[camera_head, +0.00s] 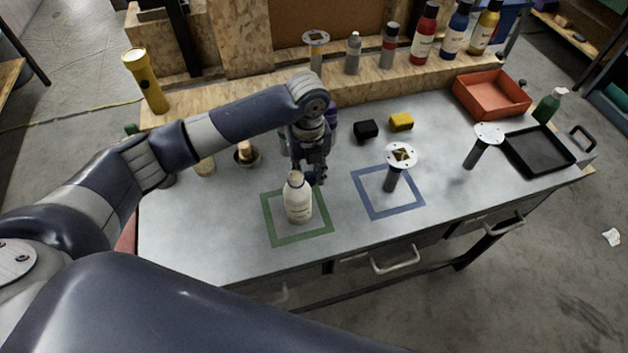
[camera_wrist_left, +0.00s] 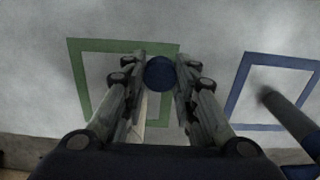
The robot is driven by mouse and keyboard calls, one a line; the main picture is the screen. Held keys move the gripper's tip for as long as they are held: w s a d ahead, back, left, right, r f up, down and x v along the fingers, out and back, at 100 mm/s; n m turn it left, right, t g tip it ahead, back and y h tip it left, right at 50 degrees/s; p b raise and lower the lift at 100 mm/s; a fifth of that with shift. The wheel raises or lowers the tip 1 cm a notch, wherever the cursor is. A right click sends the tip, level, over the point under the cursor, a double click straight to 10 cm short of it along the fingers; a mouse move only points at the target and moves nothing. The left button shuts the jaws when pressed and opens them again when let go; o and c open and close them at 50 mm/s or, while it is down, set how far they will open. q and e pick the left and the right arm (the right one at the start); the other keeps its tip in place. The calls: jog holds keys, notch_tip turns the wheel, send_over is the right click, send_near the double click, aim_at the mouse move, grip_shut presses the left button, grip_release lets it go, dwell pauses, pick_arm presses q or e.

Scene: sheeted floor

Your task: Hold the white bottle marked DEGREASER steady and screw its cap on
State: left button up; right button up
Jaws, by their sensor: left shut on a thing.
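The white bottle (camera_head: 298,201) stands upright inside the green square outline on the grey bench; its marking is too small to read. My left gripper (camera_head: 313,178) points down just behind and to the right of the bottle's top. In the left wrist view, its fingers (camera_wrist_left: 160,80) are shut on a round dark blue cap (camera_wrist_left: 160,73). A pale strip, perhaps part of the bottle, shows below the cap between the fingers. The cap looks apart from the bottle's neck, though the fingers partly hide this. My right gripper is not in view.
A blue square outline (camera_head: 356,190) lies right of the bottle, with a round-topped post (camera_head: 391,183) in it. Black (camera_head: 366,130) and yellow (camera_head: 401,121) blocks lie behind. A red bin (camera_head: 492,96) and black tray (camera_head: 540,151) are at right. The bench front is clear.

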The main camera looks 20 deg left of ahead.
pick_arm(q)
jog(key=s+a+b, duration=0.1)
jog(key=s+a, duration=0.1)
jog(key=a, duration=0.2)
jog(key=s+a+b, duration=0.1)
jog(key=s+a, duration=0.1)
jog(key=a, duration=0.3)
jog(key=s+a+r+b, duration=0.1)
jog(key=s+a, duration=0.1)
jog(key=a, duration=0.3)
jog(key=shift+r, duration=0.1)
